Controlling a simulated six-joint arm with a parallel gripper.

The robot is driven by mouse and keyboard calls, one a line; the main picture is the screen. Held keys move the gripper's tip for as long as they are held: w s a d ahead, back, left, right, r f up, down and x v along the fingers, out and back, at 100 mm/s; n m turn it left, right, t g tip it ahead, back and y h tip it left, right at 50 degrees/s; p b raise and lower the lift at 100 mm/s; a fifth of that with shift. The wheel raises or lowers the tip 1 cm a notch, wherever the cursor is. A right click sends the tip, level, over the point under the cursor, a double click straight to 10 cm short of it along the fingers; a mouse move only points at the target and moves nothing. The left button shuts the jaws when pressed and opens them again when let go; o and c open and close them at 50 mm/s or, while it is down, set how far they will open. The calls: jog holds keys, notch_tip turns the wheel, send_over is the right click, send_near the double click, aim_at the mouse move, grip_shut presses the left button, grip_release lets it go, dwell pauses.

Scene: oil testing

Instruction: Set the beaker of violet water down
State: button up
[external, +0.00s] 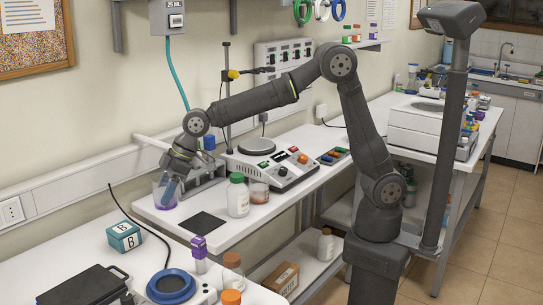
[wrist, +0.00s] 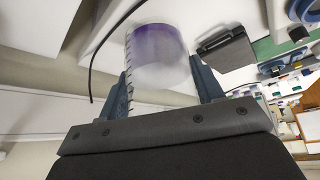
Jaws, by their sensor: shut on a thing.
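The beaker of violet water (external: 164,192) is a clear glass with violet liquid low in it, at the left end of the middle white bench. My gripper (external: 172,186) reaches down to it from the right and is shut around its sides. In the wrist view the beaker (wrist: 158,58) sits between the two blue-grey fingers of my gripper (wrist: 163,84), with the violet at its far end. I cannot tell whether its base touches the bench or hangs just above it.
A dark square pad (external: 203,222) lies on the bench front. A teal box (external: 124,236) stands on the nearer bench. A black cord (external: 135,220) hangs nearby.

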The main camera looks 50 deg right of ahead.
jog(key=shift+s+a+f, duration=0.8)
jog(key=shift+a+f, duration=0.95)
jog(key=shift+f, duration=0.1)
jog(key=shift+s+a+f, duration=0.85)
jog(key=shift+a+f, duration=0.85)
jog(key=shift+f, duration=0.15)
jog(key=shift+s+a+f, duration=0.8)
jog(key=shift+a+f, duration=0.95)
jog(key=shift+f, duration=0.1)
jog(key=shift+f, duration=0.1)
jog(key=shift+f, duration=0.1)
jog(key=o, duration=1.2)
jog(key=shift+c, duration=0.2)
jog(key=shift+r, duration=0.3)
jog(key=v, duration=1.1)
jog(key=shift+d+r, duration=0.2)
jog(key=shift+r, duration=0.1)
